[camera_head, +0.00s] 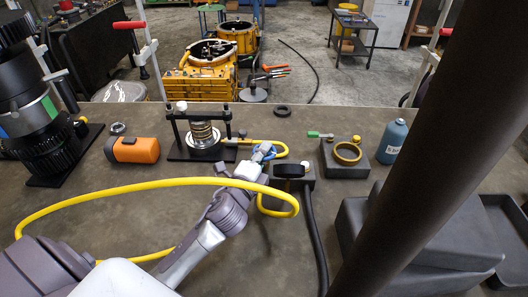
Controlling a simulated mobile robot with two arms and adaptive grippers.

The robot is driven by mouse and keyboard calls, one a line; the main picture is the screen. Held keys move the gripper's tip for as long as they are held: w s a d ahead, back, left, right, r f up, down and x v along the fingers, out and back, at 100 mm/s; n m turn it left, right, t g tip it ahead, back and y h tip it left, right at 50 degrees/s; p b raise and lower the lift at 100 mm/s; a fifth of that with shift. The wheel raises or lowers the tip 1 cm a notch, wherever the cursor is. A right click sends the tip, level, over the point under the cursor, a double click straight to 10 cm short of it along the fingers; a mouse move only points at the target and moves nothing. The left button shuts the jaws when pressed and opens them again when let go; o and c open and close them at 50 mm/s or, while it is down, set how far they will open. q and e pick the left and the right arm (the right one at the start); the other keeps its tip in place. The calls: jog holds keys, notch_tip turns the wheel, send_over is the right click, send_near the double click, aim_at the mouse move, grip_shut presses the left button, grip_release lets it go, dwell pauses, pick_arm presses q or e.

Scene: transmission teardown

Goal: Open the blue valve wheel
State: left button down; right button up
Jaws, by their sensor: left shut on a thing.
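My left arm reaches in from the lower left, and its gripper (260,160) is at the middle of the bench. It is shut on the blue valve wheel (265,151), which shows only as a small patch of blue at the fingers. The fingers and the hand hide most of the wheel, so its turn position cannot be told. The wheel sits beside a yellow hose (272,142) and a dark block with a black round top (289,171). My right gripper is not in view.
A press frame with a metal spring stack (201,134) stands behind the gripper. An orange box (133,149) is left, a ring on a block (347,153) and a blue bottle (393,141) right. Grey bins (410,240) fill the front right.

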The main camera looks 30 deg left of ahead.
pick_arm(q)
jog(key=c, duration=1.5)
grip_release()
jog(key=shift+o, duration=0.2)
jog(key=s+d, duration=0.1)
jog(key=s, duration=1.1)
jog(key=shift+d, duration=0.1)
